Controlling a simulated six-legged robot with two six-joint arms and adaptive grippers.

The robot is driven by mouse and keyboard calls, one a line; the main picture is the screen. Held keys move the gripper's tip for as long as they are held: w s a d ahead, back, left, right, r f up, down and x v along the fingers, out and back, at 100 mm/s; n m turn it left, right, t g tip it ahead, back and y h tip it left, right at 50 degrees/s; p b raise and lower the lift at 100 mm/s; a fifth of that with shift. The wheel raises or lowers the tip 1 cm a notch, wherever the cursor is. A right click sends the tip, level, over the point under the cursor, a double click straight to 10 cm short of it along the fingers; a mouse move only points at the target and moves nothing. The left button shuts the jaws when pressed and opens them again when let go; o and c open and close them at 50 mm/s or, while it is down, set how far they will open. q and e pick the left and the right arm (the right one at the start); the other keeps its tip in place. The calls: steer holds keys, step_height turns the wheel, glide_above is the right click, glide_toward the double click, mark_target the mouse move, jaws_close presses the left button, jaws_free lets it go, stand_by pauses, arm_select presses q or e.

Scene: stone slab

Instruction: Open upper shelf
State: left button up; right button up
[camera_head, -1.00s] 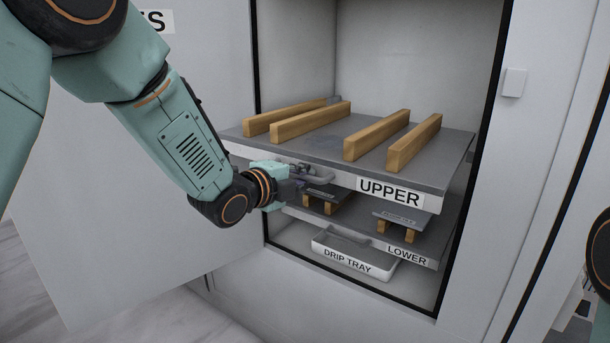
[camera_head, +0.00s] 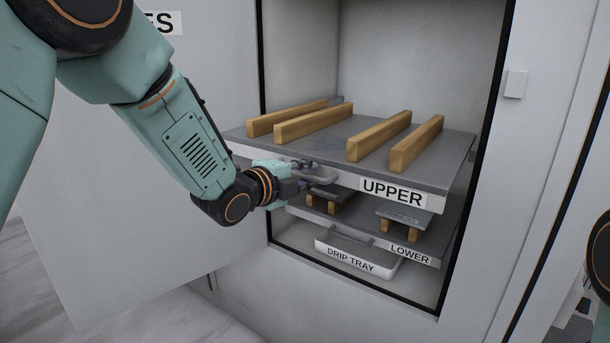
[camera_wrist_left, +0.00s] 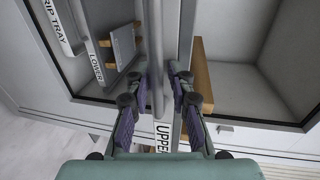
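The upper shelf (camera_head: 438,202) is a grey slab with a white front edge labelled UPPER, inside the open cabinet. Its left front corner overlaps the cabinet's left frame edge in the head view. A grey bar handle (camera_head: 322,176) is on its front; in the left wrist view the handle (camera_wrist_left: 157,65) runs between my fingers. My left gripper (camera_head: 303,184) is at the handle. Its fingers (camera_wrist_left: 159,76) stand open on either side of the bar, with visible gaps. The fingertips are partly hidden in the head view. My right gripper is out of view.
Several wooden bars (camera_head: 378,136) lie on the upper shelf. Below are the lower shelf (camera_head: 434,262), with small plates on wooden blocks, and a white drip tray (camera_head: 384,272). The open cabinet door (camera_head: 110,220) stands at left, behind my left arm. The cabinet's right frame (camera_head: 515,180) bounds the opening.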

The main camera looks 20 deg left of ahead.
arm_select(q)
steer(key=shift+s, duration=0.1)
steer(key=shift+s+a, duration=0.1)
steer(key=shift+s, duration=0.25)
steer(key=v, duration=1.1)
steer(key=shift+r, duration=0.1)
